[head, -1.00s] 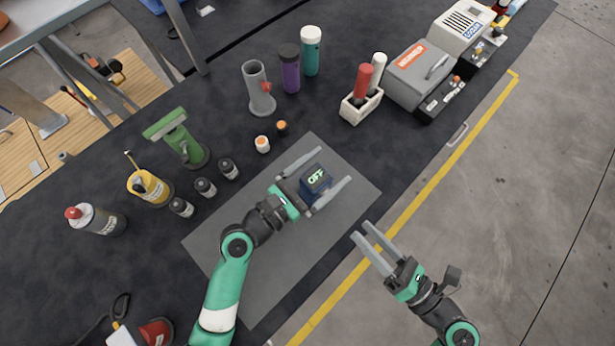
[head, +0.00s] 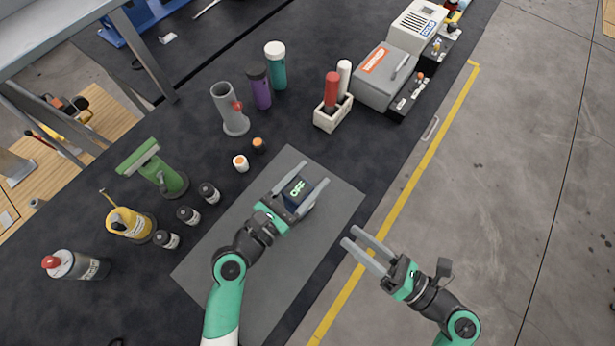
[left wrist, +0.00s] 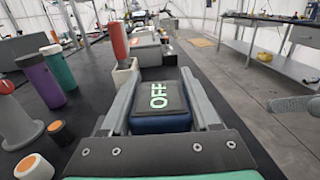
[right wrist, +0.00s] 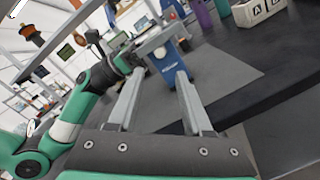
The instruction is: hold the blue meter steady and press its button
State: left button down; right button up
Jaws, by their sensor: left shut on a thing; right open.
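The blue meter (head: 297,193) stands on the grey mat (head: 345,200), its dark top screen reading OFF in green. My left gripper (head: 314,174) is shut on it, one finger along each side; the left wrist view shows the blue body (left wrist: 160,123) between the fingers. In the right wrist view the meter (right wrist: 172,68) shows its blue side with a pale round spot (right wrist: 160,52), perhaps the button. My right gripper (head: 350,237) is open and empty, apart from the meter, off the mat's right edge and pointing toward it.
Small bottles (head: 188,215), a green stand (head: 160,172) and a yellow can (head: 128,224) stand left of the mat. A grey holder (head: 230,110) and purple and teal bottles (head: 276,68) stand behind. The floor beyond the table's right edge is clear.

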jog(key=shift+c, duration=0.2)
jog(key=shift+c, duration=1.2)
jog(key=shift+n, duration=0.5)
jog(key=shift+c, duration=1.2)
jog(key=shift+s+a+r+n, duration=0.15)
jog(key=shift+n, duration=0.65)
jog(key=shift+c, duration=1.2)
jog(key=s+n, duration=0.1)
jog(key=n, duration=0.1)
jog(key=s+n, duration=0.1)
jog(key=n, duration=0.1)
jog(key=shift+r, duration=0.1)
grip_shut()
jog(key=s+d, duration=0.1)
jog(key=s+d+f+t+h, duration=0.1)
jog(key=shift+s+d+t+h, duration=0.2)
jog(key=shift+s+t+h, duration=0.1)
jog(key=shift+s, duration=0.05)
